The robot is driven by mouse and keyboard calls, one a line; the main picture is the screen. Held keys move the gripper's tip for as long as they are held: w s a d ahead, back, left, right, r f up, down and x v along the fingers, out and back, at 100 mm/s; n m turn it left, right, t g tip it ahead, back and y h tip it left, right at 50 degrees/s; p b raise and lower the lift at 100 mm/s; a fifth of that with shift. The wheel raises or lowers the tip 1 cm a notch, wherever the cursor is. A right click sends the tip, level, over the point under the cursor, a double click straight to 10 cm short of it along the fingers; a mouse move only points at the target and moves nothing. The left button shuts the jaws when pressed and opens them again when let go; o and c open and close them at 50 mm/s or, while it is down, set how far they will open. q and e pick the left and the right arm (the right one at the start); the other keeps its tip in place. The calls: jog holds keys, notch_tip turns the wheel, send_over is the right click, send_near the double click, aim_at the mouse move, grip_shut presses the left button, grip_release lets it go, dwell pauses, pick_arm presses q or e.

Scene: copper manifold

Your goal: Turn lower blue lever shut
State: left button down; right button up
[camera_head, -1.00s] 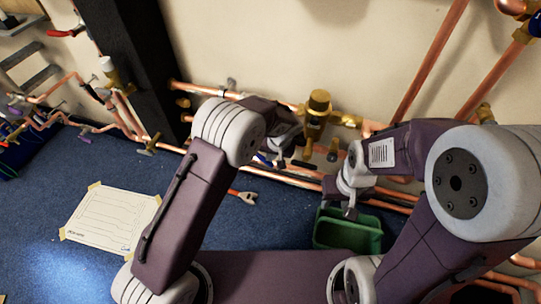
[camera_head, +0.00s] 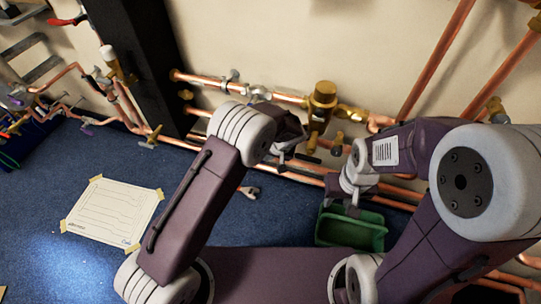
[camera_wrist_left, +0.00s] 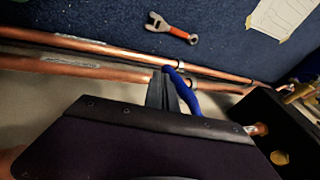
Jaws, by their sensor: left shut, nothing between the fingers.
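The blue lever (camera_wrist_left: 184,92) shows in the left wrist view beside the lower copper pipes, at a slant to them. My left gripper (camera_wrist_left: 163,88) is shut with nothing between its fingers. Its fingertips are right beside the lever's pipe end and appear to touch it or nearly so. In the head view my left gripper (camera_head: 292,150) is at the lower pipes, and the lever is hidden behind my left arm. My right gripper (camera_head: 351,207) hangs in front of the pipes, over the green bin, too small to tell if open.
A green bin (camera_head: 349,231) stands on the blue floor. A taped paper sheet (camera_head: 112,211) lies at left. A brass valve (camera_head: 321,100) sits on the upper pipe. A dark post (camera_head: 135,60) stands left of my arm.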

pick_arm(q)
jog(key=shift+w+a+f, duration=0.15)
jog(key=shift+a+f, duration=0.4)
pick_arm(e)
jog(key=shift+f, duration=0.15)
pick_arm(q)
jog(key=shift+a, duration=0.1)
dwell(0.5)
